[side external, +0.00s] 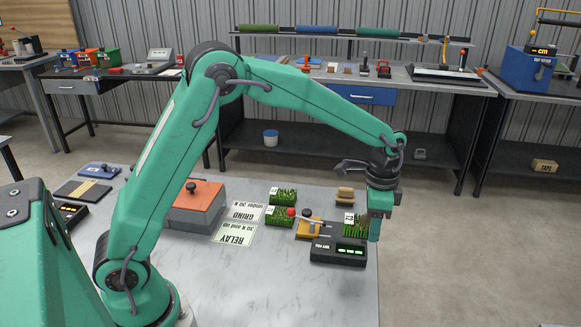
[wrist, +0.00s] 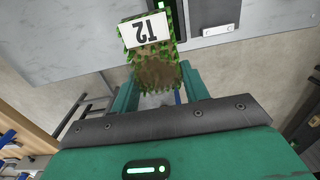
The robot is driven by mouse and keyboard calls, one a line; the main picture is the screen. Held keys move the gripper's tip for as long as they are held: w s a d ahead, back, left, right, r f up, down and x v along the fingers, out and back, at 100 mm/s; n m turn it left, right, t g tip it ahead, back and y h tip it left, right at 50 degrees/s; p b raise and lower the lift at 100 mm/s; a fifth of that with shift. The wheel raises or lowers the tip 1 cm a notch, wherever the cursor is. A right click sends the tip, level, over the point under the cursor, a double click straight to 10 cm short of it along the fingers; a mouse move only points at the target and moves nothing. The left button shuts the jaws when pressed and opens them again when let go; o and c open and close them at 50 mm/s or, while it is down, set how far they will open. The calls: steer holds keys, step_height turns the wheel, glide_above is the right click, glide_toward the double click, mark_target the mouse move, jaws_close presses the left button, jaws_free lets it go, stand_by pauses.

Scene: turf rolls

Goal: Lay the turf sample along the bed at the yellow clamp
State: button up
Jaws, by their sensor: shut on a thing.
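My gripper (side external: 373,230) points down at the right part of the bench. It is shut on a turf sample (side external: 355,229) with green grass and a white tag. In the wrist view the sample (wrist: 155,65) sits between my green fingers (wrist: 165,88), its brown soil side showing and its tag, T2, upside down. A dark flat surface, perhaps the bed, lies beside the clamp, partly hidden. I cannot tell whether the sample touches it.
A black meter (side external: 338,252) with green lights stands in front of the clamp. Two more tagged turf samples (side external: 283,196) (side external: 279,216) lie left of it. A tan block (side external: 345,195) is behind. An orange-topped box (side external: 196,204) and RELAY and GRIND cards (side external: 234,234) lie further left. The front bench is clear.

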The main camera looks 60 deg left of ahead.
steer(key=w+a+f, duration=0.2)
steer(key=a, duration=0.1)
steer(key=w+a+f, duration=0.2)
steer(key=a, duration=0.1)
steer(key=w+a+f, duration=0.2)
steer(key=a+f, duration=0.1)
steer(key=a, duration=0.1)
steer(key=shift+f, duration=2)
steer(key=shift+f, duration=0.15)
steer(key=o, duration=1.1)
steer(key=shift+r, duration=6.2)
